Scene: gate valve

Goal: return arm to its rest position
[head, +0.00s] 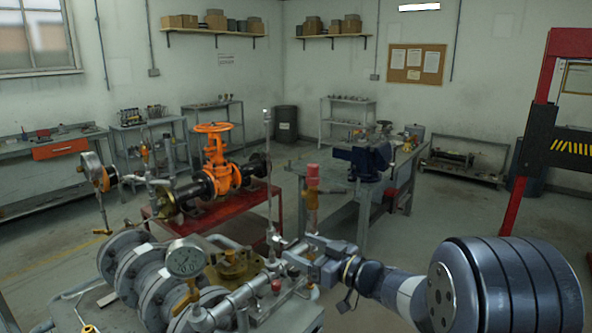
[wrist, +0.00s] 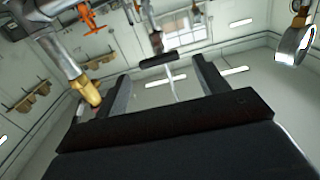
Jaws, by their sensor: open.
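My gripper (wrist: 163,72) shows in the wrist view with its two dark fingers spread apart and nothing held between them. In the head view my arm comes in from the lower right and reaches left to the pipework near the centre, where its end is hard to tell from the pipes. The orange gate valve (head: 220,160) stands on a red bench (head: 240,212) left of centre, well behind my arm's end. An orange handwheel (wrist: 88,16) shows small at the top left of the wrist view. I cannot tell whether my gripper touches any pipe.
A flanged pipe assembly with a pressure gauge (head: 185,259) fills the lower left foreground, close to my arm. A red-capped brass fitting (head: 312,185) rises just behind. A grey workbench (head: 345,205) stands beyond. Open floor (head: 450,225) lies right of the bench.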

